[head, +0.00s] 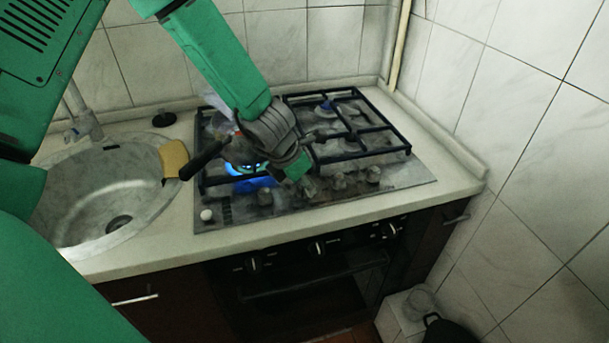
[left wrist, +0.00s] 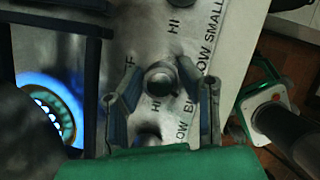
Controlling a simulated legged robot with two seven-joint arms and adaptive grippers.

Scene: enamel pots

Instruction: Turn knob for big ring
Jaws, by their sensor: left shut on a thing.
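In the left wrist view, a round metal knob (left wrist: 160,78) stands on the steel hob panel (left wrist: 140,25) between my left gripper's fingers (left wrist: 163,100). The gripper is shut on this knob. Printed words "HI", "LOW", "SMALL" and a partly covered "BI" show around it. In the head view, my left gripper (head: 290,168) is low over the front of the hob, and its body hides part of the panel. Several knobs (head: 339,181) line the front edge. A blue flame (head: 248,182) burns at the front left burner; it also shows in the left wrist view (left wrist: 48,100).
A pan with a black handle (head: 205,158) sits over the flame, partly hidden by my arm. Black grates (head: 350,150) cover the right burners. A tiled wall (head: 530,150) bounds the right side.

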